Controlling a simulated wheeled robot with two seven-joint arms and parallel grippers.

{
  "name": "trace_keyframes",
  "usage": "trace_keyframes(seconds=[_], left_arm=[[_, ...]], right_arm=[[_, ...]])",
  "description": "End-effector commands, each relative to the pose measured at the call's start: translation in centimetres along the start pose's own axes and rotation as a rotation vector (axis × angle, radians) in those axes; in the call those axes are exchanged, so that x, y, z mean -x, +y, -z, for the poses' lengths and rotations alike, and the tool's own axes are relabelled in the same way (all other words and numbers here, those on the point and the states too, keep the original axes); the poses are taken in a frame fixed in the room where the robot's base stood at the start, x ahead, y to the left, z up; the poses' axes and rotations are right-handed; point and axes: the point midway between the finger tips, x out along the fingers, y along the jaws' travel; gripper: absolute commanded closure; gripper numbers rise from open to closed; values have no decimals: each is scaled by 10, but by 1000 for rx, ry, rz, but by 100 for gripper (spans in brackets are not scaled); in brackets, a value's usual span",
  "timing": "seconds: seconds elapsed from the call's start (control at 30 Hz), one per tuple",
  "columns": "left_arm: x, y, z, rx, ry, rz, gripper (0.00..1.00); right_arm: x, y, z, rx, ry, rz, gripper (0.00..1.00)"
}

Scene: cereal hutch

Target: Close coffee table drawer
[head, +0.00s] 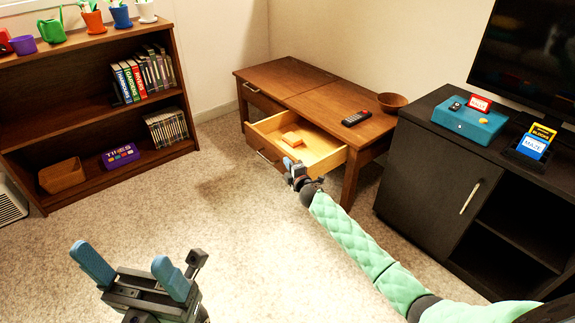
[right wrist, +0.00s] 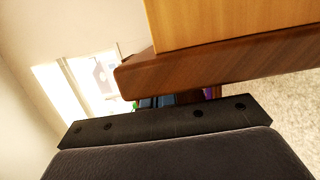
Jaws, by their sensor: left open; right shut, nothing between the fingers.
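The brown wooden coffee table (head: 330,97) stands against the back wall. My left gripper (head: 120,256) is open and empty, low over the carpet at front left.
A bookshelf (head: 95,90) stands at left with books and pots. A black TV cabinet (head: 430,165) stands at right, close to my right arm. A remote (head: 356,118) and a brown bowl (head: 392,102) sit on the table. The carpet (head: 200,230) before the drawer is clear.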

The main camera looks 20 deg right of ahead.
Motion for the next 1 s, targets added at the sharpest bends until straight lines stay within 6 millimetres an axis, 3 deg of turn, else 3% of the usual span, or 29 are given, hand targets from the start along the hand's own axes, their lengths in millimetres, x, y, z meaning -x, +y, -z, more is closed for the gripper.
trace_keyframes(seconds=[0.27, 0.7, 1.0], left_arm=[[2, 0, 0, 0, -3, -3, 19], [10, 1, -1, -5, -13, -5, 19], [13, 2, -2, -9, -19, -11, 19]], right_arm=[[-8, 0, -33, 3, -3, 0, 100], [-31, 0, -126, 1, -3, 0, 100], [-40, 0, -160, 1, -2, 0, 100]])
